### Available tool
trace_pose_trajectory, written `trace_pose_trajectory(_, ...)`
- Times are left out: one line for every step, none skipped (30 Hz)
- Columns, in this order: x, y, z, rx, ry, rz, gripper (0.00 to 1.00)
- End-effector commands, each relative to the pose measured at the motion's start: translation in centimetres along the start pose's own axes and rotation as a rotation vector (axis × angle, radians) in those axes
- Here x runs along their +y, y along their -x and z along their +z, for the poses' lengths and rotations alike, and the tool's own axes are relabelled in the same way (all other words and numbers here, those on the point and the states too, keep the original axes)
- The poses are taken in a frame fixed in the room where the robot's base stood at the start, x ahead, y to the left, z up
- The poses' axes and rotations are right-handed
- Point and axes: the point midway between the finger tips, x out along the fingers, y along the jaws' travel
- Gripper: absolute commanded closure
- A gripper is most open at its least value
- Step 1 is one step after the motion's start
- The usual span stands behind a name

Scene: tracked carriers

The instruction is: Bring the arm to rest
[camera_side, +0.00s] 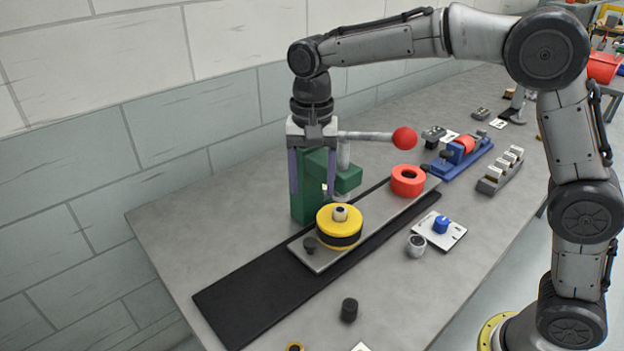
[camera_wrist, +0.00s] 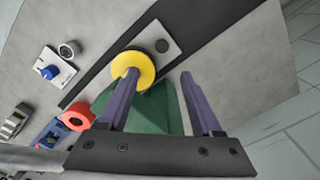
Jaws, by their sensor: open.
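My gripper (camera_side: 313,192) hangs above the bench, pointing down, with its two purple fingers apart and nothing between them. In the side view it is beside the green press (camera_side: 305,208) and partly in front of it. The wrist view shows the open fingers (camera_wrist: 158,74) over the green press body (camera_wrist: 155,112). One fingertip overlaps the yellow disc (camera_wrist: 146,64) in that view; I cannot tell any contact. The yellow and black round piece (camera_side: 339,222) sits on a grey plate (camera_side: 322,258) with a small post at its centre.
The press lever ends in a red ball (camera_side: 404,139). A red ring (camera_side: 407,180) lies at the plate's far end. A black strip (camera_side: 240,300) runs under the plate. The wall is behind.

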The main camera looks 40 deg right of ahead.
Motion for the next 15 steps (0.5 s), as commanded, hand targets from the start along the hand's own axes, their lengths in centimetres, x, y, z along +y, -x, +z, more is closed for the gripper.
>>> trace_pose_trajectory(0.0,0.0,0.0,0.000,0.000,0.000,0.34)
trace_pose_trajectory(0.0,0.0,0.0,0.000,0.000,0.000,0.34)
trace_pose_trajectory(0.0,0.0,0.0,0.000,0.000,0.000,0.34)
trace_pose_trajectory(0.0,0.0,0.0,0.000,0.000,-0.001,0.34)
trace_pose_trajectory(0.0,0.0,0.0,0.000,0.000,-0.002,0.34)
trace_pose_trajectory(0.0,0.2,0.1,-0.001,-0.002,-0.008,0.34)
trace_pose_trajectory(0.1,0.4,0.3,-0.004,-0.005,-0.017,0.34)
trace_pose_trajectory(0.1,0.7,0.5,-0.008,-0.010,-0.031,0.34)
trace_pose_trajectory(0.2,1.3,0.9,-0.014,-0.019,-0.057,0.34)
trace_pose_trajectory(0.4,1.9,1.4,-0.023,-0.028,-0.081,0.34)
trace_pose_trajectory(0.5,2.6,1.9,-0.032,-0.039,-0.112,0.34)
trace_pose_trajectory(0.8,3.6,2.8,-0.047,-0.057,-0.160,0.34)
trace_pose_trajectory(1.0,4.5,3.5,-0.060,-0.073,-0.201,0.34)
trace_pose_trajectory(1.3,5.4,4.2,-0.074,-0.090,-0.243,0.34)
trace_pose_trajectory(1.7,6.7,5.2,-0.090,-0.111,-0.302,0.34)
